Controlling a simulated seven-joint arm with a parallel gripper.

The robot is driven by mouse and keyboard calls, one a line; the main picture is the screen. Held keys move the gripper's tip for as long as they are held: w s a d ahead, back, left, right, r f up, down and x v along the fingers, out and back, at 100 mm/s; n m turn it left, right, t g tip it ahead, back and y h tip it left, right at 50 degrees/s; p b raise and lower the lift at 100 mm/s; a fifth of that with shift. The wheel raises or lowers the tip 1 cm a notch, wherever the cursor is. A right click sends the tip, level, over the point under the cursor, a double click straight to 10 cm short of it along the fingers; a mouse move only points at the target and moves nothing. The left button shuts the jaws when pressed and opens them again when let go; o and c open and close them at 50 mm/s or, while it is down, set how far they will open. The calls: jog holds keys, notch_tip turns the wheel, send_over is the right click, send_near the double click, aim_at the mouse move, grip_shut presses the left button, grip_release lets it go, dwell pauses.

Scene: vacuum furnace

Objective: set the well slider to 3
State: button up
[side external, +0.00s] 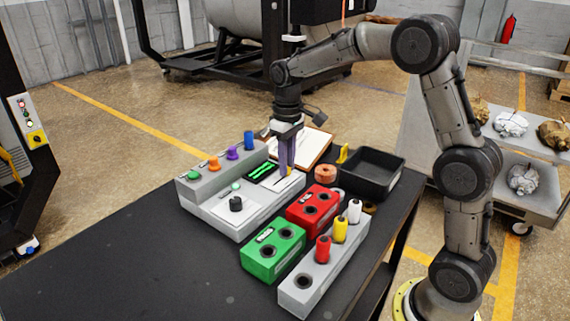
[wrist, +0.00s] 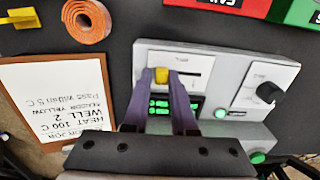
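The well slider has a small yellow knob (wrist: 162,75) on the light grey control unit (wrist: 145,60). In the wrist view the knob is at the left end of its slot, and the slot line runs to the right. My gripper (wrist: 163,78) points down, with its purple fingers on either side of the knob, seemingly closed on it. In the side view my gripper (side external: 289,170) is over the slider panel of the unit (side external: 235,222). The scale marks are too small to read. The fingers partly hide the green-lit display (wrist: 160,107).
A clipboard (wrist: 50,100) reads upside down "HEAT 100 C, WELL 2", with smaller lines. Colored buttons (side external: 214,162) line the unit's back, and a black dial (side external: 236,204) sits in front. Red (side external: 300,215) and green (side external: 262,258) blocks, an orange tape roll (side external: 325,173) and a black tray (side external: 390,188) stand nearby.

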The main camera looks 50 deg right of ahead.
jog(key=o, duration=0.4)
jog(key=shift+d, duration=0.1)
notch_tip(320, 180, up, 14)
dwell(0.5)
